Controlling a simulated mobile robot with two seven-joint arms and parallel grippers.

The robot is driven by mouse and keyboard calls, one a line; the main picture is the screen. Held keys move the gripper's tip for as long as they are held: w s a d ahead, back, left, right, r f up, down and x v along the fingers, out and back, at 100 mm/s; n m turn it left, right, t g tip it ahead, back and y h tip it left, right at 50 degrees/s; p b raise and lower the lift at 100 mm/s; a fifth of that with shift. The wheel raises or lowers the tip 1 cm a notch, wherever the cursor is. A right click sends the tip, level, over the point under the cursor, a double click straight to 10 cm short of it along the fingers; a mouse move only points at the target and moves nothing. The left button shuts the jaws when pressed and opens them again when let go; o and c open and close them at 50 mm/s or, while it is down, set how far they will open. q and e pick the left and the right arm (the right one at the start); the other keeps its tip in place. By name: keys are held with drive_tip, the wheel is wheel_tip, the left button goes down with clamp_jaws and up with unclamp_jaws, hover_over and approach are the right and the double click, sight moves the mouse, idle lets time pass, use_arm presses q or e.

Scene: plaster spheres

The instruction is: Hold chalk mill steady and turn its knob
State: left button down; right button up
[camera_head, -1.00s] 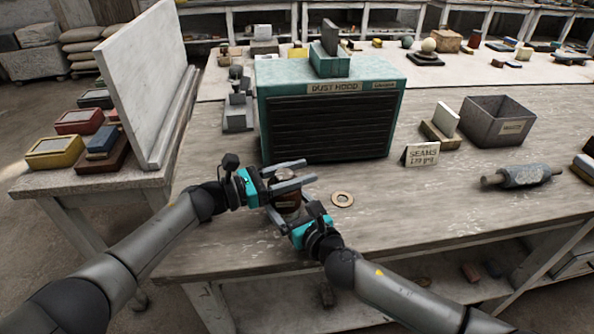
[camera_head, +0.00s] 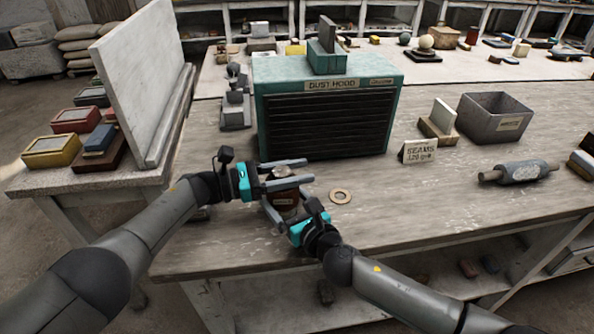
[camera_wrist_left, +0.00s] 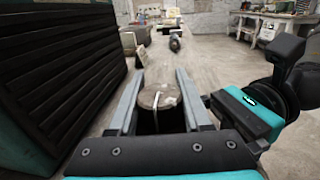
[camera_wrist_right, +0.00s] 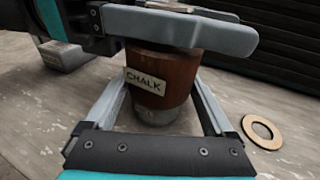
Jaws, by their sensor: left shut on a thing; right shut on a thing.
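The chalk mill (camera_wrist_right: 158,88) is a reddish-brown upright cylinder with a "CHALK" label and a grey base, standing on the bench. Its round grey top with a thin raised knob (camera_wrist_left: 158,98) shows between the fingers in the left wrist view. My left gripper (camera_head: 297,171) is shut at the mill's top, one finger on each side of it. My right gripper (camera_head: 275,213) is shut around the lower body, below the left one; its fingers flank the body in the right wrist view (camera_wrist_right: 163,112). The left fingers hide part of the mill's upper end.
A teal dust hood (camera_head: 325,125) stands close behind the mill. A flat tan ring (camera_head: 340,196) lies just right of it. A small sign (camera_head: 419,151), a grey bin (camera_head: 494,118) and a roller (camera_head: 519,172) are farther right. The bench front is clear.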

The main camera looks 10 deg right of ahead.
use_arm(q)
drive_tip(key=shift+c, duration=1.7)
unclamp_jaws()
drive_tip(key=shift+a, duration=0.15)
drive_tip(key=s+a, duration=0.1)
drive_tip(key=a, duration=1)
drive_tip(key=shift+s+a, duration=0.2)
drive_tip(key=shift+a, duration=0.15)
